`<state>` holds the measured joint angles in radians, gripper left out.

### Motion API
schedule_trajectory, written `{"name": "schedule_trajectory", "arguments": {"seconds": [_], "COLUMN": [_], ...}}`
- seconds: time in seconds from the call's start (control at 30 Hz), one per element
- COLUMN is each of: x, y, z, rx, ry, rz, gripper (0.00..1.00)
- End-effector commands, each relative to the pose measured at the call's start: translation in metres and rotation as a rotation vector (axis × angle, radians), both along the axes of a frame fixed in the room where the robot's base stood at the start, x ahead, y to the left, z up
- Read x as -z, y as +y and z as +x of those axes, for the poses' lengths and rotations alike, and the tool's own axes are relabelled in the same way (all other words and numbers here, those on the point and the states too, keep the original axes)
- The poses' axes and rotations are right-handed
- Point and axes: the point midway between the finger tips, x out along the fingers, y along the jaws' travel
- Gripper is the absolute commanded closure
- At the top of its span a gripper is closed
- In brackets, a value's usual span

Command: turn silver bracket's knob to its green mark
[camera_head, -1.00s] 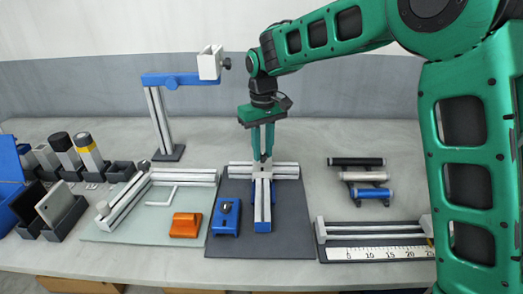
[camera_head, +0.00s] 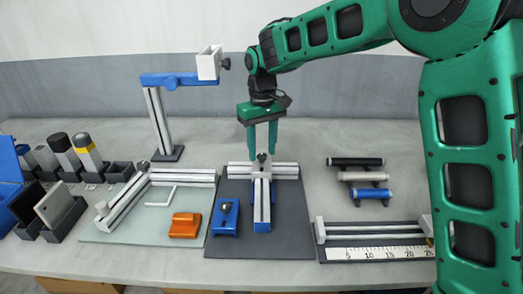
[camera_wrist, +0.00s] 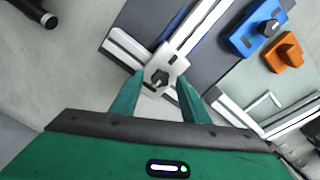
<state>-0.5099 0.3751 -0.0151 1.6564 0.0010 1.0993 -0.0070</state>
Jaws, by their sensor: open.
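The silver bracket (camera_wrist: 174,66) sits where two pale rails meet on the dark mat; it also shows in the head view (camera_head: 262,170). Its dark knob (camera_head: 262,157) stands up from it, and in the wrist view the knob (camera_wrist: 159,78) lies between my fingertips. My gripper (camera_head: 262,150) is open and points down over the knob, with one finger on each side and gaps between. In the wrist view my gripper (camera_wrist: 160,82) shows the same spread. A small green mark may show beside the knob, but it is too small to read surely.
A blue bracket with its own knob (camera_head: 225,217) and an orange bracket (camera_head: 185,225) lie left of the rails. A post with a blue arm (camera_head: 160,110) stands behind left. Rollers (camera_head: 362,176) and a ruler fixture (camera_head: 380,253) are at right.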

Motion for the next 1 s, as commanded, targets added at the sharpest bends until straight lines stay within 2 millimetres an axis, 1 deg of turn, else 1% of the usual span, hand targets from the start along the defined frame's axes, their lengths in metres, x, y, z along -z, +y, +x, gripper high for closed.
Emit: {"name": "schedule_trajectory", "arguments": {"seconds": [0.4, 0.5, 0.7, 1.0], "x": [-0.073, -0.086, -0.100, -0.101], "y": [0.000, 0.000, -0.001, -0.001], "z": [0.002, 0.002, 0.002, 0.002], "rx": [0.002, 0.002, 0.002, 0.002], "ry": [-0.004, -0.003, 0.000, 0.000], "rz": [0.002, 0.001, 0.001, 0.001], "gripper": [0.58, 0.58, 0.58, 0.58]}}
